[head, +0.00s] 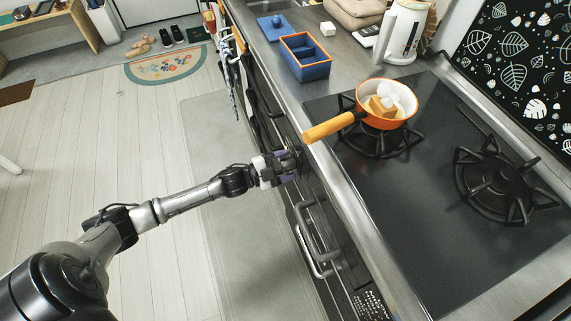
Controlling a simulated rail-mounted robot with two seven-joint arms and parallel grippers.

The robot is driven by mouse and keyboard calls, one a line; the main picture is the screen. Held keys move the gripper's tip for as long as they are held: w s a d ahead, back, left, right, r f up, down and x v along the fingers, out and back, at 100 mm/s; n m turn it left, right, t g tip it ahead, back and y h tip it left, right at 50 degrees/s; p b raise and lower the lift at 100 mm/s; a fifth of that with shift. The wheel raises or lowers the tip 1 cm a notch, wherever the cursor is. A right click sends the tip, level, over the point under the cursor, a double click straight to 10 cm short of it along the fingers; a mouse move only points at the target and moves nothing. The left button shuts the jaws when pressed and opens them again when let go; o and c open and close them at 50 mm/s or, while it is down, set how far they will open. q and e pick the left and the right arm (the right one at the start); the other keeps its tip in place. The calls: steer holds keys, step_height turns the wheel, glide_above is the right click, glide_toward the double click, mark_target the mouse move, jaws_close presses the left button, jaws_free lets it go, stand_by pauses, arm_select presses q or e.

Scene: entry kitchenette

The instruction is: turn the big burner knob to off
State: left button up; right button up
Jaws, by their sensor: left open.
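My left gripper (288,165) is open, with its fingers at the dark front panel below the counter edge. No burner knob can be made out clearly; the gripper and the counter edge hide part of the panel, so I cannot tell whether the fingers are around a knob or touching one. The black cooktop (420,210) has a bare, larger-looking burner (497,185) at right. Its other visible burner (372,145) sits under an orange pan (378,122). My right gripper is out of view.
The pan's orange handle (330,127) sticks out over the counter's front edge, above and right of my gripper. A grey oven handle (312,240) juts out below.

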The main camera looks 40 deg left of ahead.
arm_select(q)
steer(key=shift+s+a, duration=0.2)
steer(key=shift+s, duration=0.2)
steer(key=p+v, duration=0.2)
steer(key=v, duration=1.1)
